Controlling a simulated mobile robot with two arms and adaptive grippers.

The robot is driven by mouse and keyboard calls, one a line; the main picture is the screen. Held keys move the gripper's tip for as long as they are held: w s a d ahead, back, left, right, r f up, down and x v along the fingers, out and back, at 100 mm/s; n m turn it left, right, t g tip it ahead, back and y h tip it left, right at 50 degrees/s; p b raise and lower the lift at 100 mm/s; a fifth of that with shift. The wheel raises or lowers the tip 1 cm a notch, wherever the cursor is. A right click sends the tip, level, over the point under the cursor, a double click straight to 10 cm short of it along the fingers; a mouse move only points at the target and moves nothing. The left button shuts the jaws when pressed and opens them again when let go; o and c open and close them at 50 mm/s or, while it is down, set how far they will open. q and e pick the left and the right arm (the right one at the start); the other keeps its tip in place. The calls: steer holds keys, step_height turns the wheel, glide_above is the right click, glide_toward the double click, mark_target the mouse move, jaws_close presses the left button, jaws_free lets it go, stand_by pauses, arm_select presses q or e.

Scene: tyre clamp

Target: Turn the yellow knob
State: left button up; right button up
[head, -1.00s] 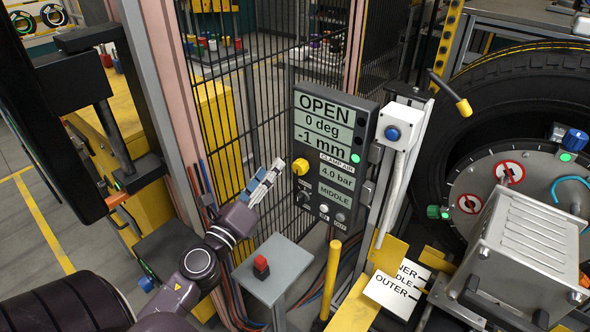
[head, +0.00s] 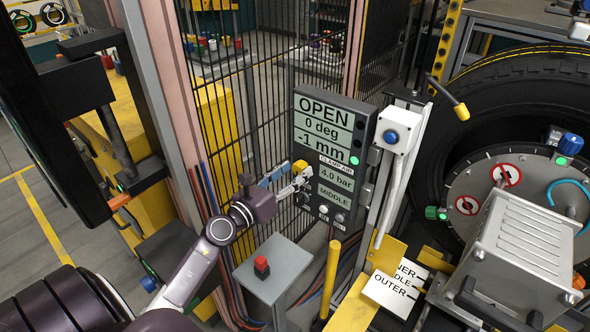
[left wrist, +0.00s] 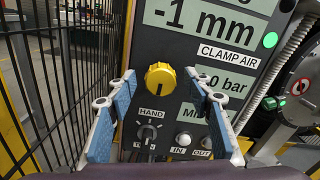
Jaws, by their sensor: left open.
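The yellow knob (left wrist: 160,78) sits on the dark control panel (head: 365,110), left of the "4.0 bar" display. In the head view the knob (head: 299,165) is partly covered by my left gripper (head: 300,178). In the left wrist view my left gripper (left wrist: 166,92) is open, with one blue-padded finger on each side of the knob and a gap to each. I cannot tell how deep the fingertips reach around the knob. The panel reads OPEN, 0 deg, -1 mm, 4.0 bar and MIDDLE. My right gripper is not seen.
Below the knob are a HAND selector (left wrist: 147,132) and the IN and OUT buttons (left wrist: 183,139). A black mesh fence (head: 250,110) stands left of the panel. A grey box with a red button (head: 261,266) is below. A tyre (head: 520,85) is at the right.

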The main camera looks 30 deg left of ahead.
arm_select(q)
steer(key=shift+w, duration=0.35)
steer(key=shift+c, duration=0.3)
steer(key=c, duration=1.1)
steer(key=shift+n, duration=0.3)
steer(key=shift+r+n+p, duration=0.1)
steer(key=shift+n+p, duration=0.9)
steer(key=shift+n, duration=0.2)
steer(key=n+p, duration=0.1)
steer(key=n, duration=0.1)
steer(key=shift+n, duration=0.4)
steer(key=n+p, duration=0.2)
steer(key=n, duration=0.2)
steer(key=shift+a, duration=0.1)
steer(key=shift+f+n+p, duration=0.25)
steer(key=shift+n+p, duration=0.4)
steer(key=shift+n, duration=1.05)
